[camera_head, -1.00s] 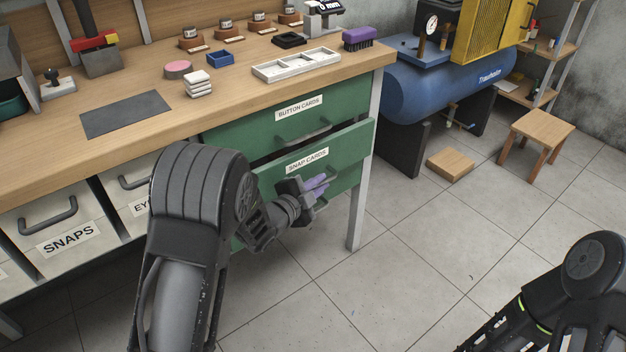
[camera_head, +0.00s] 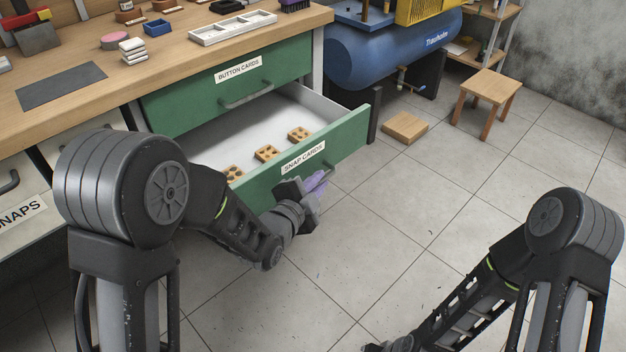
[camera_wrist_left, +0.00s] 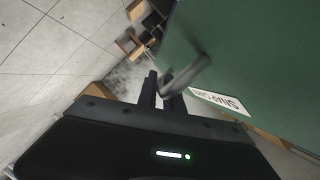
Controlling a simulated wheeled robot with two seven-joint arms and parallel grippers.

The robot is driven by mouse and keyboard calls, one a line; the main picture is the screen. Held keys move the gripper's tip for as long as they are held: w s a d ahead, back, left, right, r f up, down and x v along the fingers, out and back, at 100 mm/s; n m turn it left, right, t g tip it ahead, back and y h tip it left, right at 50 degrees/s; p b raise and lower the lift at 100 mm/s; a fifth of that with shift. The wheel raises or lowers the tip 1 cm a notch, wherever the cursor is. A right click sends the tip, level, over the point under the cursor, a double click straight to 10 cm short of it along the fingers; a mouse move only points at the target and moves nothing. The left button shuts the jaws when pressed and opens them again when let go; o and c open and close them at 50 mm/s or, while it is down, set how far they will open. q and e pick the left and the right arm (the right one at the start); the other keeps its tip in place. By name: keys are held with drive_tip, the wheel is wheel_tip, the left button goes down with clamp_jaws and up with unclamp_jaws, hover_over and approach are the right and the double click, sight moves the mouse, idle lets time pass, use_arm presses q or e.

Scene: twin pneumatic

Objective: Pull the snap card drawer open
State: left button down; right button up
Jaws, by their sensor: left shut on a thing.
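The green snap card drawer (camera_head: 345,140) is pulled well out, below the closed button card drawer (camera_head: 190,105). Its white inside holds several tan cards (camera_head: 266,153) with dark spots. In the left wrist view the grey handle (camera_wrist_left: 187,75) runs between the fingers, beside the "SNAP CARDS" label (camera_wrist_left: 222,101). In the head view the gripper hides most of the handle. My right gripper (camera_head: 375,347) is only partly in view at the bottom edge, away from the drawer; its jaws cannot be made out.
The wooden bench top (camera_head: 180,72) bears a white tray (camera_head: 232,28), a blue box (camera_head: 157,27) and a dark mat (camera_head: 62,85). A blue compressor tank (camera_head: 395,50), a low wooden block (camera_head: 405,127) and a stool (camera_head: 487,90) stand to the right. The floor before the drawer is clear.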

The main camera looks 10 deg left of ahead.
idle(0.3)
use_arm(q)
drive_tip(key=c, duration=1.5)
unclamp_jaws()
drive_tip(key=shift+s, duration=0.1)
drive_tip(key=p+v, duration=0.4)
drive_tip(key=v, duration=0.3)
drive_tip(key=shift+s+a, duration=0.1)
drive_tip(key=shift+s, duration=0.2)
